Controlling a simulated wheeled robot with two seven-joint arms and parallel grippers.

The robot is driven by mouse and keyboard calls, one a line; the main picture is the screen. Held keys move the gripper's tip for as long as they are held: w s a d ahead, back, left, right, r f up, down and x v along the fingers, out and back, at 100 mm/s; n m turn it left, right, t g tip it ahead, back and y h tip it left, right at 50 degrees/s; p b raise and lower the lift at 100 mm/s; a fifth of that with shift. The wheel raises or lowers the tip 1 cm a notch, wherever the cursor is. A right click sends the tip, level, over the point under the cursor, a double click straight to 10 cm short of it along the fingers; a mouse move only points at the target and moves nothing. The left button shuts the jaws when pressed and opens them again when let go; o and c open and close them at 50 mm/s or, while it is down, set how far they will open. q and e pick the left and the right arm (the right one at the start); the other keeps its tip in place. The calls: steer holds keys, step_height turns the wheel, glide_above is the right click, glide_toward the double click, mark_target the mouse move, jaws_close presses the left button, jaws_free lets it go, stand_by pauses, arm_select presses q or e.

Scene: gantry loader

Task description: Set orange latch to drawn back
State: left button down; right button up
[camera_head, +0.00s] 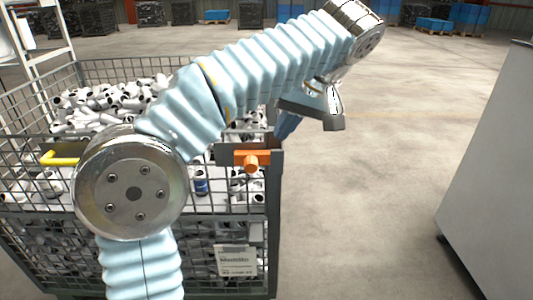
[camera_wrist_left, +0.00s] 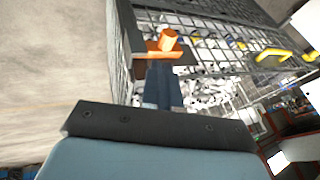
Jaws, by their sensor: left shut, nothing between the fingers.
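The orange latch (camera_head: 251,163) sits at the upper front right corner of a wire mesh crate (camera_head: 222,199). It has a short bar and a round knob, and it also shows in the left wrist view (camera_wrist_left: 168,42). I cannot tell whether it is drawn back. My left gripper (camera_head: 285,128) is shut and empty, just beyond and right of the latch in the head view. In the left wrist view its blue fingers (camera_wrist_left: 163,68) point toward the latch and overlap its lower edge; contact is unclear. My right gripper is not in view.
A yellow handle (camera_head: 60,159) is on the crate's left side. White cylindrical parts (camera_head: 110,97) fill the crate. A grey cabinet (camera_head: 490,170) stands at the right. Bare concrete floor (camera_head: 370,210) lies between crate and cabinet. My left arm covers part of the crate.

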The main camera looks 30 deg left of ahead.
mark_target(245, 163)
arm_select(q)
steer(key=b+x, duration=0.1)
steer(key=x, duration=0.9)
steer(key=shift+f, duration=0.1)
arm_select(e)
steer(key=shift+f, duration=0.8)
arm_select(q)
steer(key=shift+b, duration=0.3)
steer(key=s+a, duration=0.1)
steer(key=a, duration=0.1)
steer(key=shift+s+a+b, duration=0.3)
steer(key=shift+s+a, duration=0.05)
steer(key=shift+a, duration=0.05)
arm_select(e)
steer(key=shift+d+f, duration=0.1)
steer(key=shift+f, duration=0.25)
